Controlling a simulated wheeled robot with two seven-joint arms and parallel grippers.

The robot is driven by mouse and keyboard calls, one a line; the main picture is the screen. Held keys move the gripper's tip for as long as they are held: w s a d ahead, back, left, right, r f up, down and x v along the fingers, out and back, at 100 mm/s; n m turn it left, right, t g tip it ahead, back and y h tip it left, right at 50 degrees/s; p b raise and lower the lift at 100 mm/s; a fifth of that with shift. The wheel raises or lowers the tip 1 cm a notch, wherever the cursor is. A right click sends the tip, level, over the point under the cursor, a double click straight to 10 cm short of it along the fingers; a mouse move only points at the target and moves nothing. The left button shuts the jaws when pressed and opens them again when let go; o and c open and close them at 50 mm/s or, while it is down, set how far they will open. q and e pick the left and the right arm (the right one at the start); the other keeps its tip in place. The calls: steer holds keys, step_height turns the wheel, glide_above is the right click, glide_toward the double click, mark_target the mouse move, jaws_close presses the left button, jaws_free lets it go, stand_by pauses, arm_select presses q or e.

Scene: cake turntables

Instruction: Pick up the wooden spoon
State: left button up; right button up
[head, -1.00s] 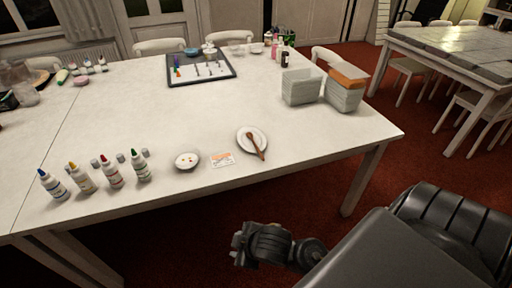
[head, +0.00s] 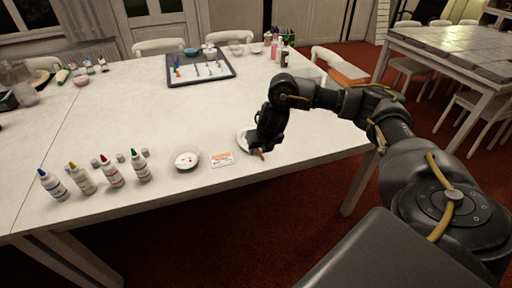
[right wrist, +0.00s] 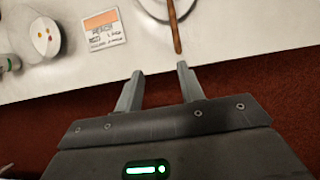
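The wooden spoon (head: 262,155) rests on a white plate (head: 242,136) near the table's front edge. In the head view only its handle end shows, as my right gripper (head: 260,147) hides the rest. In the right wrist view the spoon handle (right wrist: 174,27) points down from the plate (right wrist: 156,8), and its end lies just beyond the fingertips, closer to the right-hand finger. My right gripper (right wrist: 160,70) is open there, with nothing between its fingers. My left gripper is not in view.
A small card (head: 222,159) and a bowl (head: 187,160) lie left of the plate. Several bottles (head: 111,172) stand further left. A dark-edged tray (head: 200,68) is at the back. White stacked items behind my right arm are mostly hidden. The table's middle is clear.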

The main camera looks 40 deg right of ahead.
steer(key=d+r, duration=0.1)
steer(key=d, duration=0.2)
steer(key=b, duration=0.2)
glide_above(262, 156)
steer(key=s, duration=0.2)
steer(key=shift+g+h, duration=0.3)
step_height(262, 156, down, 4)
steer(key=shift+a+f, duration=0.15)
steer(key=shift+f, duration=0.1)
steer(key=shift+w+f, duration=0.15)
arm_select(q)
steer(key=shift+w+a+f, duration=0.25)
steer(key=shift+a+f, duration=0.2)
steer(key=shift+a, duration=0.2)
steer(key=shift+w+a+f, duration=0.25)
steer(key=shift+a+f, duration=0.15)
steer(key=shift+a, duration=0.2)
arm_select(e)
steer(key=shift+f, duration=0.1)
steer(key=x, duration=0.5)
steer(key=shift+w+a, duration=0.15)
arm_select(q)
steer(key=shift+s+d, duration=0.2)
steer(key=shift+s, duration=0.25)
arm_select(e)
steer(key=shift+c, duration=0.2)
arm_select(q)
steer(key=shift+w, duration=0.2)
arm_select(e)
jaws_close()
